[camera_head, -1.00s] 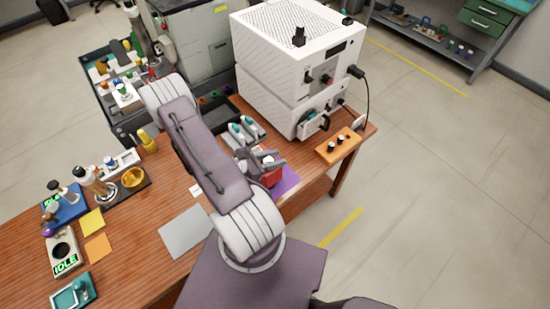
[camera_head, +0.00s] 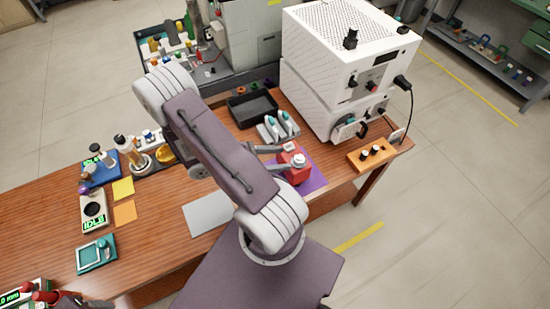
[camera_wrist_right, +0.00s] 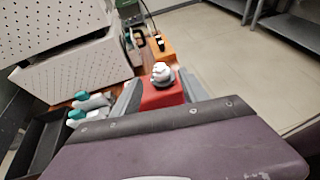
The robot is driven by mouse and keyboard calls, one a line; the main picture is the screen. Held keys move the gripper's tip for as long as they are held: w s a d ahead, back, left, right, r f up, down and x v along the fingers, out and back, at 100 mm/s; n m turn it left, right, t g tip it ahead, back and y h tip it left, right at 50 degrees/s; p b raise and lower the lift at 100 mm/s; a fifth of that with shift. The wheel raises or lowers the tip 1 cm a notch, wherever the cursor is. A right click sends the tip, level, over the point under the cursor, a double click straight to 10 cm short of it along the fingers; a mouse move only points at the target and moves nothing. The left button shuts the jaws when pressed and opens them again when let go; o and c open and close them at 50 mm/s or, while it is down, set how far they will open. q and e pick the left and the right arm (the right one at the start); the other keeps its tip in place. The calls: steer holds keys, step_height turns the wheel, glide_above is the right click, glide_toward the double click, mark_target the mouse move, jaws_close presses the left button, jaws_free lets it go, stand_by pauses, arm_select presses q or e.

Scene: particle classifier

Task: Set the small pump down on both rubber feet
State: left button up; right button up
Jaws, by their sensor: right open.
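The small pump, a red block with a round white-grey top (camera_head: 293,165), stands on the purple mat (camera_head: 316,178) near the table's front edge. It looks upright, but its rubber feet are hidden. My right gripper (camera_head: 284,157) is open, with its fingers beside the pump. In the right wrist view the red pump (camera_wrist_right: 161,95) shows between the two grey fingers of my right gripper (camera_wrist_right: 158,92); I cannot tell whether either finger touches it. The purple wrist housing hides the pump's lower part there.
A teal-and-white tool holder (camera_head: 278,128) and a black tray (camera_head: 252,110) lie behind the pump. The white stacked instrument (camera_head: 340,75) stands at back right. An orange block with black knobs (camera_head: 371,155) is to the right. A grey sheet (camera_head: 208,213) lies left.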

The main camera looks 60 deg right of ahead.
steer(key=shift+v, duration=0.75)
steer(key=w+a+r+m+t+y, duration=0.2)
steer(key=w+a+m+t+y, duration=0.3)
steer(key=a, duration=0.6)
steer(key=w+a+r+m+t+y, duration=0.2)
steer(key=w+a+m+t+y, duration=0.3)
steer(key=a, duration=0.6)
steer(key=shift+w+a+r+y, duration=0.15)
steer(key=shift+w+r+y, duration=0.05)
steer(key=shift+r+y, duration=0.1)
steer(key=shift+s, duration=0.1)
